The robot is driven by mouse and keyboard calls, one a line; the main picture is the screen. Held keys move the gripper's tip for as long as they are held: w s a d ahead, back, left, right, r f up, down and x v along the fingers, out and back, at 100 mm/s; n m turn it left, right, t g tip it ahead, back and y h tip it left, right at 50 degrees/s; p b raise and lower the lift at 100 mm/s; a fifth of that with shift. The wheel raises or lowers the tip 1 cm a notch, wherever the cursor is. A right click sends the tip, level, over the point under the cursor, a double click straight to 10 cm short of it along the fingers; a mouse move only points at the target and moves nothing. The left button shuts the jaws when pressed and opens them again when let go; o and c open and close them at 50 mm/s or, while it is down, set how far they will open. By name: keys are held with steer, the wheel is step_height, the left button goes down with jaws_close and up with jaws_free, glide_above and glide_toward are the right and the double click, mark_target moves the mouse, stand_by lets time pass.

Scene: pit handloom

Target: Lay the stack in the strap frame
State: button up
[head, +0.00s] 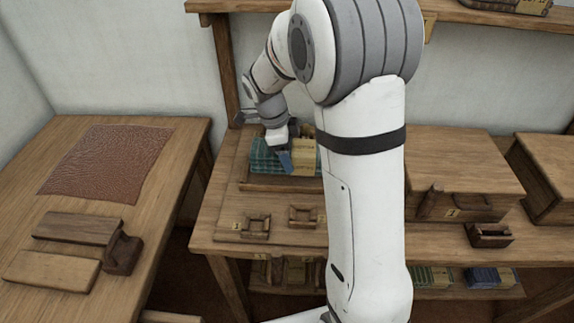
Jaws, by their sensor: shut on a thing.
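A stack of folded teal checked cloth (262,158) with a yellow-tan label or band is at the back left of the long wooden bench. My gripper (280,152) reaches down onto the stack from above and is shut on it. A blue patch shows at the fingers; I cannot tell whether it is a finger or cloth. A low wooden board or frame (262,184) shows under the stack; whether they touch is unclear. I cannot tell which piece is the strap frame. My arm hides the stack's right side.
Two small square wooden holders (256,226) (303,216) sit at the bench front. A wooden box (458,165) stands right of my arm. The left table holds a brown leather sheet (108,160) and wooden blocks (77,229). A shelf (500,17) crosses above.

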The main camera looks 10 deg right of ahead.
steer(key=shift+f, duration=1.9)
steer(key=o, duration=0.8)
steer(key=shift+f, duration=0.1)
steer(key=shift+c, duration=0.2)
steer(key=v, duration=1.2)
steer(key=shift+p, duration=0.4)
steer(key=shift+s+d+r+n, duration=0.1)
steer(key=shift+s+r+n, duration=0.2)
steer(key=s+d+n+t+y, duration=0.2)
steer(key=s+n+t+y, duration=0.1)
steer(key=s+n, duration=1.8)
steer(key=shift+d, duration=0.25)
